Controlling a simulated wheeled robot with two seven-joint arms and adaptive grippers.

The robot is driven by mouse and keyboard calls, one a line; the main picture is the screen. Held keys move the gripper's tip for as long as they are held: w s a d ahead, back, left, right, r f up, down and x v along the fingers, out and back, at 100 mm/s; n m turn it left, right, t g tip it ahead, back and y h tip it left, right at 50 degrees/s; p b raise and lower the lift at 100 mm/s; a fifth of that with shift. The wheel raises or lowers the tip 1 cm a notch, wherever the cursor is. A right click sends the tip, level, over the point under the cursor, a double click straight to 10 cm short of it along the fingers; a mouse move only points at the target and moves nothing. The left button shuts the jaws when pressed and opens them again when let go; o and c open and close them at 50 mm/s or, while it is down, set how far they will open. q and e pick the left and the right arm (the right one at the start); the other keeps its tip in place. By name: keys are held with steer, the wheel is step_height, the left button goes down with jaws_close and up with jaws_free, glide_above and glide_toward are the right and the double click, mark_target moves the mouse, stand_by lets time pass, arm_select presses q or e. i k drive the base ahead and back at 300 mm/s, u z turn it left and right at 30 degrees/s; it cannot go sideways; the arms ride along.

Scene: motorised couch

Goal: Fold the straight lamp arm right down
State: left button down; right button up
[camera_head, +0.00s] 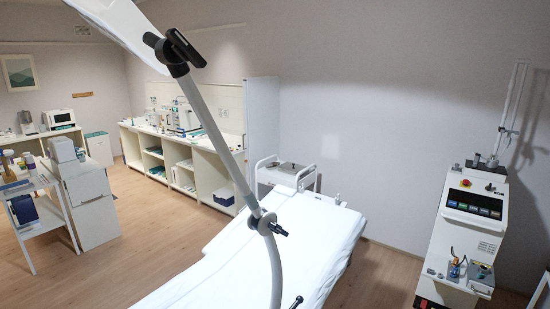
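The lamp arm (222,145) is a grey tube crossing the middle of the head view. It rises from a joint with a dark knob (266,222), leaning up to the left. A lower grey tube (275,270) runs from that joint down past the bottom edge, so its foot is hidden. At the top, a dark bracket with a handle (178,50) joins the arm to the white lamp head (115,18), which is cut off by the top edge. The upper and lower tubes are close to one line. Neither of my grippers is in view.
A white-covered couch (235,260) lies behind the lamp arm. A white machine with a screen (470,215) stands at the right, a small trolley (287,172) behind the couch. A counter (200,150) and side tables (30,190) are on the left, with open floor (150,235) between.

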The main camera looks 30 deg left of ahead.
mark_target(180, 70)
steer(key=u, duration=1.1)
steer(key=k, duration=0.15)
steer(key=u, duration=0.25)
